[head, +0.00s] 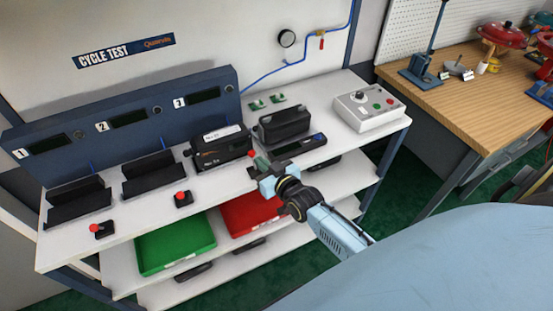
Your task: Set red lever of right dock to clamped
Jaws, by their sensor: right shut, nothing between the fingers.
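The right dock is the one under the display marked 3 (196,97). A black valve positioner (222,147) with a white label sits in it. A small red lever end (251,154) shows at the dock's front right, partly hidden by my right gripper. My right gripper (260,163) reaches in from the lower right and is shut and empty, with its fingertips right by the red lever. I cannot tell whether they touch it or which way the lever is set. My left gripper is not in view.
Docks 1 (78,203) and 2 (154,174) are empty, each with a red knob in front. A second black device (283,124) and a grey control box (369,108) stand to the right. Green (176,243) and red (246,213) trays lie on the shelf below.

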